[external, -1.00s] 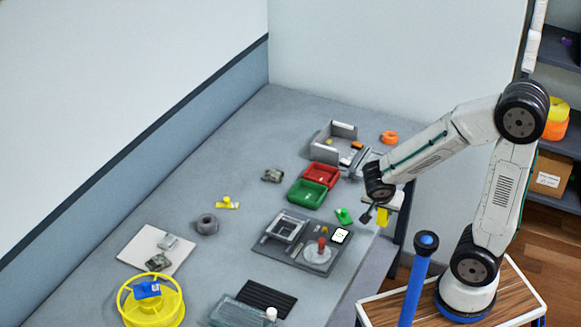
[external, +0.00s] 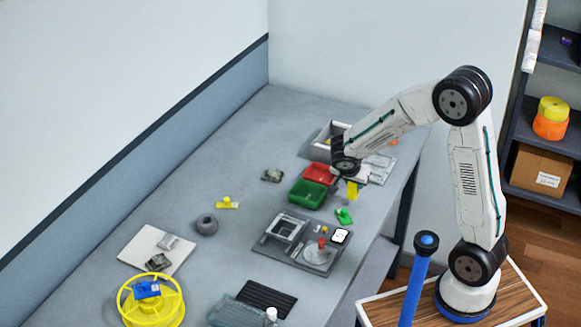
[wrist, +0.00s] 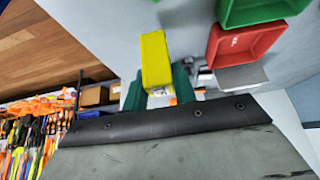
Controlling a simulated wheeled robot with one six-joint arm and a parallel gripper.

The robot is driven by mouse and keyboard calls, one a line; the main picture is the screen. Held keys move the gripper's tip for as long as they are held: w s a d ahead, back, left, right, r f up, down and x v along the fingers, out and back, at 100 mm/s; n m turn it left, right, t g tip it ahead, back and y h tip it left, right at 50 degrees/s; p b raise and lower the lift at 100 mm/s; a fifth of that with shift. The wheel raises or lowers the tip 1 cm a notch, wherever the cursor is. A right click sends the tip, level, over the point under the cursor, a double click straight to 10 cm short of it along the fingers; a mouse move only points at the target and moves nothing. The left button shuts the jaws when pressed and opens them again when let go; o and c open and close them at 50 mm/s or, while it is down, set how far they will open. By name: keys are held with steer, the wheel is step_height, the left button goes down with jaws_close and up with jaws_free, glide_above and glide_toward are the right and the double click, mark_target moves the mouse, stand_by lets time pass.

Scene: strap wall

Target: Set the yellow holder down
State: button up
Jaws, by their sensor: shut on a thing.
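The yellow holder (external: 353,190) hangs below my gripper (external: 350,179), above the front part of the table near the green bin. In the wrist view the yellow holder (wrist: 155,60) is a plain yellow block between the two green fingers of my gripper (wrist: 159,84). The gripper is shut on it. The holder appears clear of the tabletop. Its inner end is hidden between the fingers.
The green bin (external: 307,193) and red bin (external: 318,172) stand just left of the gripper. A green item (external: 344,216) lies below it, beside a dark fixture board (external: 274,249). A small yellow piece (external: 228,204) lies farther left. The table's middle is mostly clear.

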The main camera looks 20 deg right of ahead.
mark_target(352, 186)
steer(key=shift+s+f, duration=0.1)
steer(key=shift+f, duration=1.3)
steer(key=shift+f, duration=0.1)
steer(key=o, duration=1)
steer(key=shift+o, duration=0.2)
